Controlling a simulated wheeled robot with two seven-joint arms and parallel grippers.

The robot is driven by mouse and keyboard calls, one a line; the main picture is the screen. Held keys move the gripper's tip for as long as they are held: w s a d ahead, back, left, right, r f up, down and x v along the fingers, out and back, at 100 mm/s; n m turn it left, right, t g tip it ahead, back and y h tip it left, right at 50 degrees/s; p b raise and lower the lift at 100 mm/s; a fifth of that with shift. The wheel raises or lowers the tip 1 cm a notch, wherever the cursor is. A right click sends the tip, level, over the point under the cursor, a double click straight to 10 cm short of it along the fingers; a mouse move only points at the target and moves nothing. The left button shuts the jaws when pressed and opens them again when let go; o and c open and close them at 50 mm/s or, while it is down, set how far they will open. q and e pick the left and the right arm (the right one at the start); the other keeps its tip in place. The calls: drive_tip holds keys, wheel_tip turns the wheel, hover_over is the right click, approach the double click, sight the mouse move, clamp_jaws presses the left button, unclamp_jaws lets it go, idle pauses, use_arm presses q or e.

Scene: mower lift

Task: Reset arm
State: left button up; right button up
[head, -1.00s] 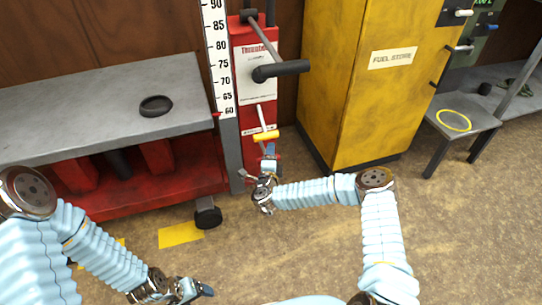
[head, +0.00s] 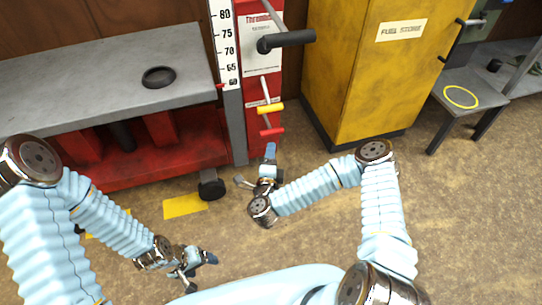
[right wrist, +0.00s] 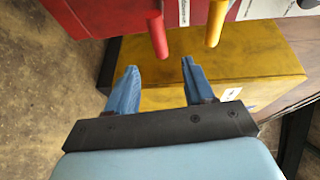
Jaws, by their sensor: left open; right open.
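My right gripper (head: 256,167) is open and empty in front of the red lift post (head: 262,75), below its levers. In the right wrist view its two blue fingertips (right wrist: 160,70) are spread, just short of a red lever grip (right wrist: 157,38) and apart from it. A yellow lever grip (right wrist: 216,22) is to the right. In the head view the yellow grip (head: 270,108) sits above the red grip (head: 271,132). My left gripper (head: 201,272) is open and empty, low over the floor. A black-gripped crank handle (head: 287,40) sticks out higher up the post.
A grey lift table (head: 100,100) with a black ring (head: 158,77) stands at the left; its caster (head: 211,188) is near my grippers. A yellow fuel cabinet (head: 370,90) and a low grey bench (head: 480,85) stand at the right. The floor between is clear.

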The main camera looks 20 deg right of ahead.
idle(0.4)
drive_tip(key=s+a+f+n+g+y, duration=0.4)
drive_tip(key=s+a+f+n+y, duration=0.15)
drive_tip(key=a+n+y, duration=0.55)
drive_tip(key=s+d+f+n+g, duration=0.2)
drive_tip(key=s+n+g, duration=0.1)
drive_tip(key=s, duration=0.3)
drive_tip(key=s+d+f+n+g, duration=0.2)
drive_tip(key=s+n+g, duration=0.1)
drive_tip(key=s, duration=0.3)
drive_tip(key=s+d+f+n+g+h+p, duration=0.1)
drive_tip(key=s+d+f+n+g, duration=0.1)
drive_tip(key=s, duration=0.4)
drive_tip(key=n+g, duration=0.1)
drive_tip(key=g, duration=0.1)
drive_tip(key=shift+s+d+g, duration=0.3)
drive_tip(key=shift+d+g, duration=0.05)
drive_tip(key=shift+g, duration=0.05)
